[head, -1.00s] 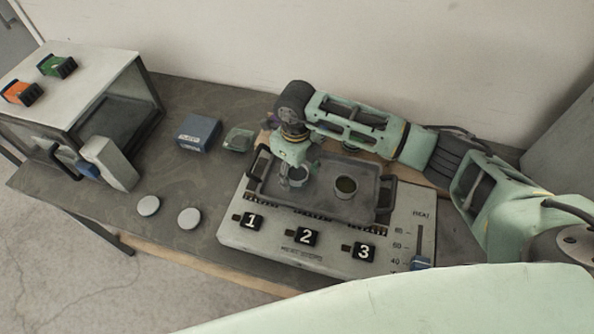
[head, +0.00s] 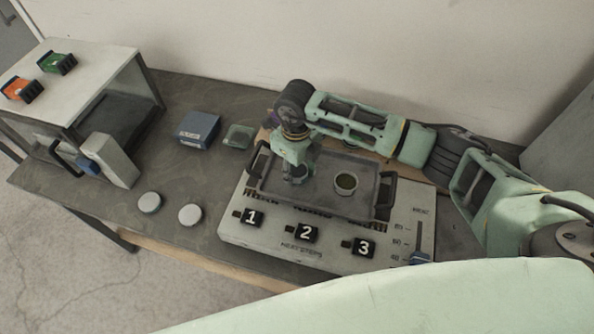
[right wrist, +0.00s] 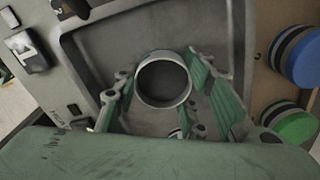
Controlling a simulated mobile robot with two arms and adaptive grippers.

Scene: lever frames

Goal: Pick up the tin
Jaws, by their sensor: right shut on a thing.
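My right gripper (head: 297,177) points down over the left part of a dark tray (head: 322,199). It is shut on an open, round metal tin (right wrist: 163,83), which sits upright between the green fingers in the right wrist view. In the head view the gripper mostly hides this tin. A second round tin (head: 345,184) with dark green contents stands on the tray, to the right of the gripper and apart from it. I cannot tell whether the held tin touches the tray. My left gripper is not in view.
The tray rests on a heater panel (head: 277,238) with numbered switches and a slider. A blue box (head: 198,130), a green-grey lidded block (head: 238,137) and two pale discs (head: 149,202) lie left. A glass-sided cabinet (head: 108,72) stands far left.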

